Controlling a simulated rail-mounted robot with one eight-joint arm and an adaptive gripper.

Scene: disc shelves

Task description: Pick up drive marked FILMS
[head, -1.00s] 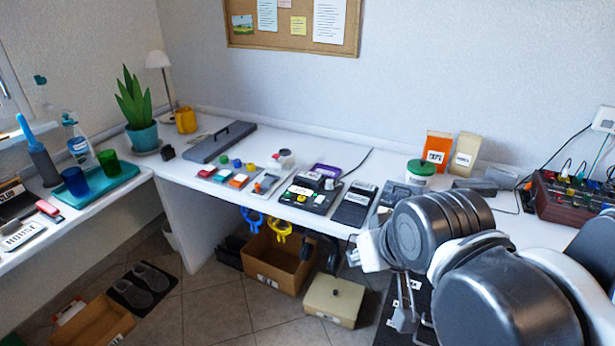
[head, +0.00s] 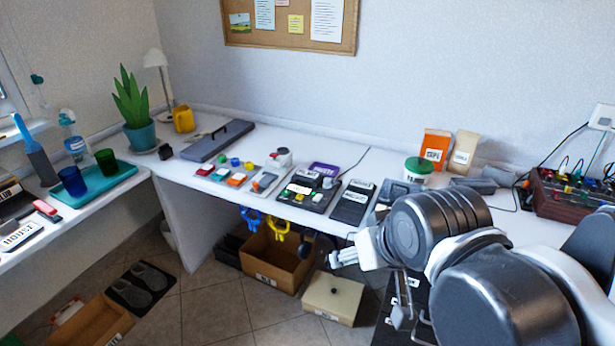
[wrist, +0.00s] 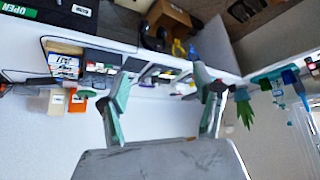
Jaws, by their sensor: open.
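I cannot read the word FILMS on anything in these frames. Small dark devices with pale labels lie along the desk in the head view: a black one with several coloured and white parts (head: 305,194), a plain black one (head: 351,207) to its right, and a grey one (head: 391,193) partly hidden by my arm. A purple-topped item (head: 324,170) lies behind them.
A green-lidded tub (head: 418,170), an orange box (head: 435,146) and a tan box (head: 464,153) stand at the back. A red-brown mixer box (head: 570,195) is at right. A plant (head: 136,110) and grey case (head: 218,141) are at left. A cardboard box (head: 275,262) is on the floor.

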